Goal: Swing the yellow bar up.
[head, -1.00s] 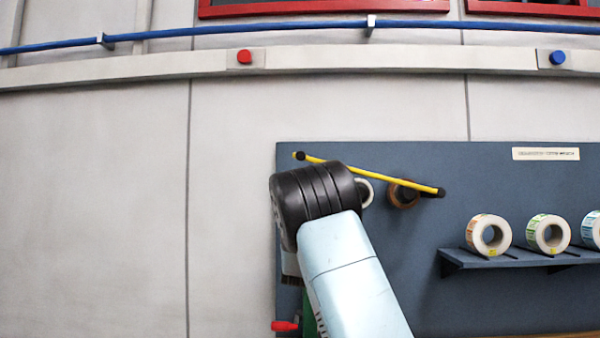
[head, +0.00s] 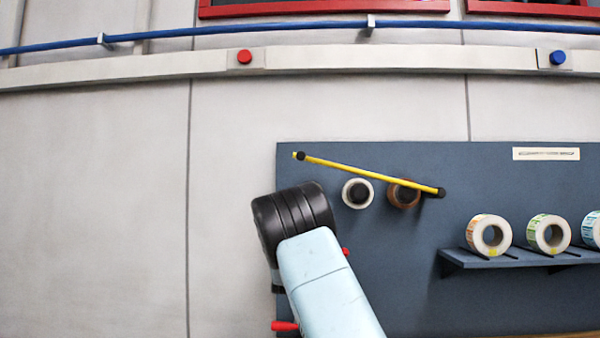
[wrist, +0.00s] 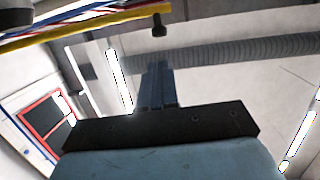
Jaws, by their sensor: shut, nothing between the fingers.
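The yellow bar (head: 370,173) is on the upper part of the dark blue panel, with a black piece at each end. It slants, its left end higher than its right. In the wrist view the yellow bar (wrist: 80,30) crosses the upper left, and a dark knob (wrist: 158,26) shows by its right end. My gripper (wrist: 158,68) points toward that knob with its blue fingers together and empty. A gap shows between fingertips and knob in the picture; the true distance is unclear. In the head view my arm hides the gripper.
Below the bar are a white roll on a black core (head: 358,193) and a brown roll (head: 404,195). A shelf (head: 520,259) at right holds label rolls. A red handle (head: 285,326) shows beside my arm. The wall left of the panel (head: 440,290) is clear.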

